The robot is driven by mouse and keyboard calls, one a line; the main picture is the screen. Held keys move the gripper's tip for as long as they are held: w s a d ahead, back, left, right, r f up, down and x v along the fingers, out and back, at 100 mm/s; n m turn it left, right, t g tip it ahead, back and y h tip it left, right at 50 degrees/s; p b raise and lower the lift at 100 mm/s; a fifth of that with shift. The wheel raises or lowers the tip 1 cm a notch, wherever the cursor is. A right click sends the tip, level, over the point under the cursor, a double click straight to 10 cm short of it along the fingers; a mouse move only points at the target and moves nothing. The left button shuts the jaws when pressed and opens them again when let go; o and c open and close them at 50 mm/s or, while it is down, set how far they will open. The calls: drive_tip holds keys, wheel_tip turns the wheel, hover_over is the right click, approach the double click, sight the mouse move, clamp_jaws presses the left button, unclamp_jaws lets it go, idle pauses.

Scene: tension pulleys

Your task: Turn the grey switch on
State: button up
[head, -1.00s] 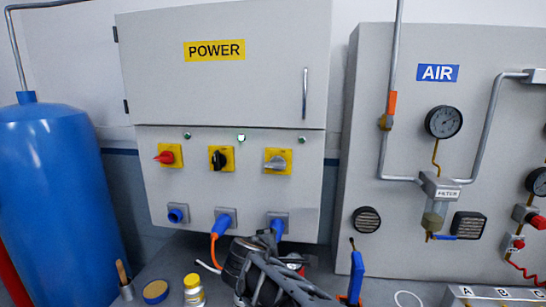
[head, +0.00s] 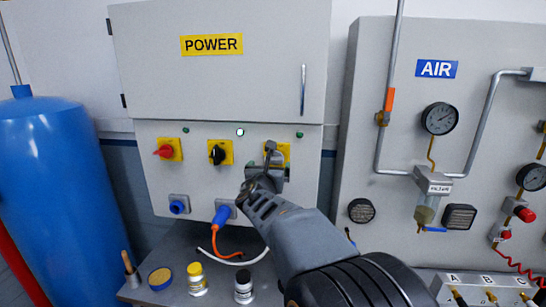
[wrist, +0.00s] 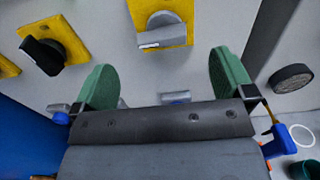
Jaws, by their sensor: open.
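The grey switch (wrist: 162,32) is a rotary knob on a yellow plate (wrist: 178,36) on the power cabinet. In the wrist view its handle lies roughly level, ahead of my gripper (wrist: 165,75). The green finger pads stand wide apart, one on each side and lower than the knob, with nothing between them. I cannot tell whether anything touches.
A black switch (head: 217,154) and a red switch (head: 165,151) sit left of it. Above are small lamps; the middle lamp (head: 240,132) is bright white, the right lamp (head: 299,135) dark green. Blue plugs (head: 222,214) are below. The air panel (head: 400,120) stands to the right.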

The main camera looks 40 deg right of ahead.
sight(273, 159)
drive_tip(key=p+x, duration=0.2)
drive_tip(key=x, duration=0.6)
drive_tip(key=c, duration=0.9)
drive_tip(key=shift+f+b, duration=0.1)
drive_tip(key=shift+b, duration=0.25)
